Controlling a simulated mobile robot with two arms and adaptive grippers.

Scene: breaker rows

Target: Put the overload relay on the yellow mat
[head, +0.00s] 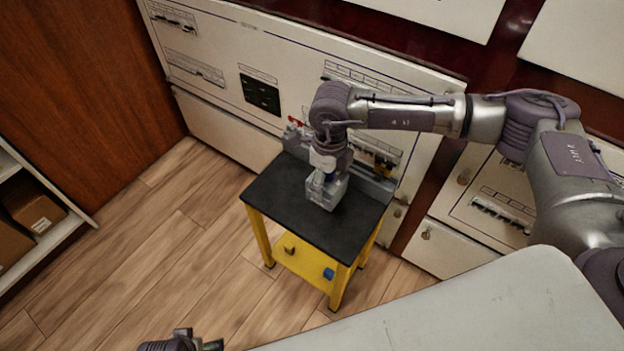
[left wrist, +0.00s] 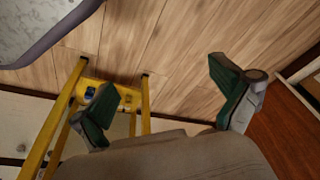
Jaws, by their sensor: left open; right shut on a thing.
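My right gripper (head: 325,174) points down over the black-topped cart and is shut on a pale grey boxy device (head: 326,194). The device looks like the overload relay, but the gripper hides its upper part. I cannot tell whether it touches the black top. I cannot make out a separate yellow mat; the clear yellow surface is the cart's lower shelf (head: 302,264). My left gripper (head: 183,344) shows only in part at the bottom edge of the head view. In the left wrist view its two green-padded fingers (left wrist: 165,102) are wide apart with nothing between them.
The cart's black top (head: 285,208) has bare room at its left and front. Grey parts stand along its back edge. A small brown block and a blue block (head: 328,273) are on the lower shelf. White breaker cabinets (head: 225,50) stand behind. A shelf with boxes (head: 35,212) is at left.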

